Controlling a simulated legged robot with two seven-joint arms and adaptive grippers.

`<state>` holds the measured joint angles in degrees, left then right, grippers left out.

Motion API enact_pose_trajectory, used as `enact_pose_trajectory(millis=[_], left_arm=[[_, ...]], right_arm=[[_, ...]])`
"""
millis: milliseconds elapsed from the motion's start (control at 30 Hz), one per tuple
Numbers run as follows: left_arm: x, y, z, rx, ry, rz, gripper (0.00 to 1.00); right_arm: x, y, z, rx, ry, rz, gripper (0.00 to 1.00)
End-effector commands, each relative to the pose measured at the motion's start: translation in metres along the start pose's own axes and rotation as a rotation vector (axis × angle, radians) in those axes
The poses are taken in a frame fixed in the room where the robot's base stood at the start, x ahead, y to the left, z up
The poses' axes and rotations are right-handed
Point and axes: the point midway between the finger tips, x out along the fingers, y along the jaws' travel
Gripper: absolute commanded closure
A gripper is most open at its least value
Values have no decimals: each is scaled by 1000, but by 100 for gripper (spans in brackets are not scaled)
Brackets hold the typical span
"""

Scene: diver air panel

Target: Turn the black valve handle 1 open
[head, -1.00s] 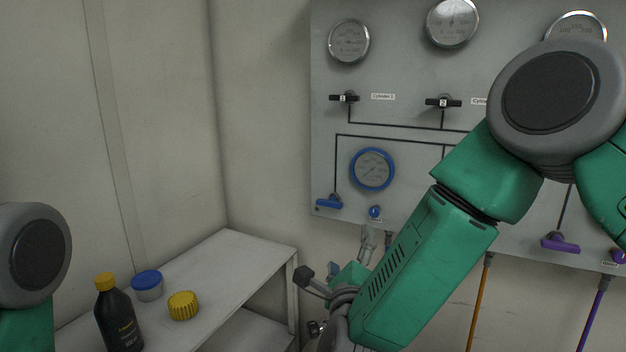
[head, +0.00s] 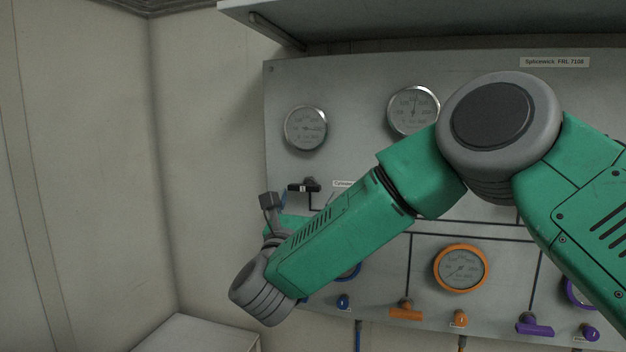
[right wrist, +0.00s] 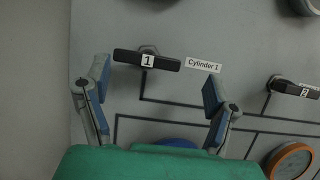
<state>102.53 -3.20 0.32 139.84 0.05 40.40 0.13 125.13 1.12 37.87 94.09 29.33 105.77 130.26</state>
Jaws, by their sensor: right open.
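The black valve handle 1 (head: 312,185) sits on the grey panel (head: 350,80), below the left round gauge. It lies about level, and its label "1" shows in the right wrist view (right wrist: 166,64), beside the "Cylinder 1" tag. My right gripper (right wrist: 157,84) is open and empty, with the handle just beyond and between its spread fingertips; I see no contact. In the head view my right gripper (head: 275,205) is just left of and below the handle, partly hidden by my forearm. My left gripper is out of view.
Gauges (head: 305,128) line the panel above. Black handle 2 (right wrist: 292,87) is to the right. Orange (head: 405,310) and purple (head: 533,325) handles are lower down. A shelf (head: 430,18) overhangs the panel. A white table (head: 210,335) stands lower left.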

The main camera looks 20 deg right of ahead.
Motion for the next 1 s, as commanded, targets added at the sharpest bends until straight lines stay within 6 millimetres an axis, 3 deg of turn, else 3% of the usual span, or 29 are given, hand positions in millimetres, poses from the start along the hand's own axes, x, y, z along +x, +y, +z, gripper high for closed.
enact_pose_trajectory(millis=[300,600,633,767,1000], left_arm=[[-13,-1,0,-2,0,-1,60],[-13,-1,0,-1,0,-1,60],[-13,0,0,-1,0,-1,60],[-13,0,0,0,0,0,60],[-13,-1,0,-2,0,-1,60]], right_arm=[[37,0,0,1,0,3,22],[43,-8,-4,6,5,0,22],[43,-7,-4,6,5,0,26],[40,-4,-2,2,2,-1,71],[38,-4,0,1,0,-1,73]])
